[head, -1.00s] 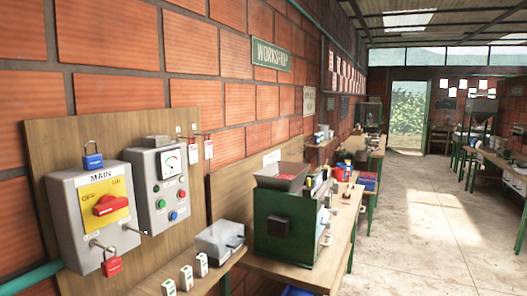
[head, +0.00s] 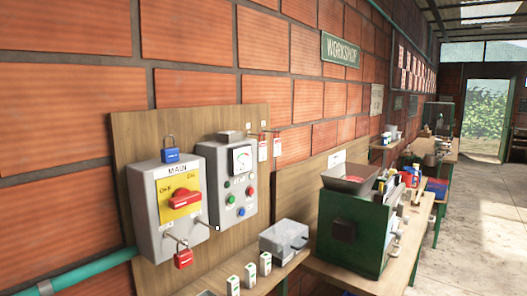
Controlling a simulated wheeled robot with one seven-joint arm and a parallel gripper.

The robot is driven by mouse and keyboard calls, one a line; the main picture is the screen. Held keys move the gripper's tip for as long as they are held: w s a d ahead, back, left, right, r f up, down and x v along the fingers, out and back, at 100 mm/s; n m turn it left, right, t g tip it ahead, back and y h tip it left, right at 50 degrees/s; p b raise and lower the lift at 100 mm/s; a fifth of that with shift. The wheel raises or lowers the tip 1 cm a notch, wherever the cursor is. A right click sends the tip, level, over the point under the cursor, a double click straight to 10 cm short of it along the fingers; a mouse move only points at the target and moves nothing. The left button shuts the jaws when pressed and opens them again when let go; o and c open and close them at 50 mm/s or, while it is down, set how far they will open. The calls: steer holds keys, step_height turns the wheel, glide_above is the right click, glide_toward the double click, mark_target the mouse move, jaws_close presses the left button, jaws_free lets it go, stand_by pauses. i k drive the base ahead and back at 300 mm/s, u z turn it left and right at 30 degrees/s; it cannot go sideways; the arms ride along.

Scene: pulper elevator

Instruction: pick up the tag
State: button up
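Two small red-and-white tags hang side by side from hooks on the wooden backboard, just right of the grey control box. The left tag (head: 263,151) hangs closest to the box, and the right tag (head: 277,147) hangs beside it. Both hang upright and appear small, so their print cannot be read. My gripper is not in view.
A green machine (head: 355,232) and a grey case (head: 284,240) rest on the bench. Open floor (head: 458,240) lies at right.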

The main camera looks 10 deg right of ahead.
mark_target(261, 146)
steer(key=z, duration=1.7)
steer(key=i, duration=1.7)
steer(key=u, duration=3.2)
